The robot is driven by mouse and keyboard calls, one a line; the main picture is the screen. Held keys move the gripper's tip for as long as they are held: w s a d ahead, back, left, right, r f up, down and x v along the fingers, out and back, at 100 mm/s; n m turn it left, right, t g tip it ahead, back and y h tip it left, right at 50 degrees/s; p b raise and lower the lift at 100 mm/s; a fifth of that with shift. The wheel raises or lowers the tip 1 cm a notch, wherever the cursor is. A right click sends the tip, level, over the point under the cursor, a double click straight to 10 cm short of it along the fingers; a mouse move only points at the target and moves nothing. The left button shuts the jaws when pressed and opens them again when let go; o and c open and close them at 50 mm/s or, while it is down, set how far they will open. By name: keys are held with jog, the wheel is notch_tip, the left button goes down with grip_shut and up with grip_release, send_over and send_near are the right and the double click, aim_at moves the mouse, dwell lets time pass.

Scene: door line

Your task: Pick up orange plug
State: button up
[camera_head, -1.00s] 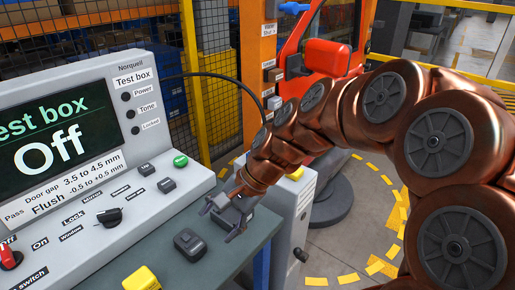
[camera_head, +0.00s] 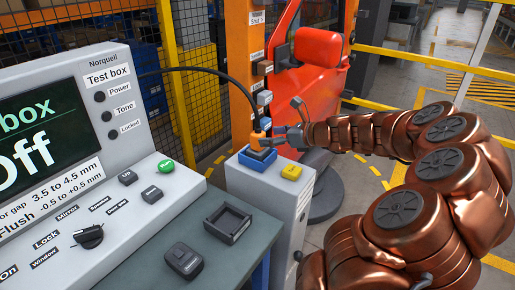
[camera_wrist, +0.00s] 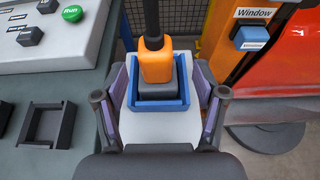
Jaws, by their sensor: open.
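The orange plug (camera_head: 257,141) stands upright in a blue holder (camera_head: 257,161) on top of a grey cabinet, with a black cable rising from it. In the wrist view the orange plug (camera_wrist: 155,60) has a dark grey base and sits inside the blue holder (camera_wrist: 158,106). My gripper (camera_head: 277,136) is beside the plug at the cabinet. In the wrist view my gripper (camera_wrist: 160,92) is open, with one finger on each side of the plug and holder. I see gaps between the fingers and the plug.
A yellow block (camera_head: 291,172) sits on the cabinet right of the holder. The test box (camera_head: 60,150) fills the left. An empty black tray (camera_head: 228,223) and a dark grey block (camera_head: 184,260) lie on the bench. A red door (camera_head: 310,80) stands behind.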

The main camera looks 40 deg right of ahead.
aim_at(262, 150)
jog(key=x, duration=0.4)
jog(key=shift+s+a+f+p, duration=0.2)
jog(key=shift+s+a+p, duration=0.05)
jog(key=shift+p, duration=0.05)
jog(key=shift+x, duration=0.85)
grip_shut()
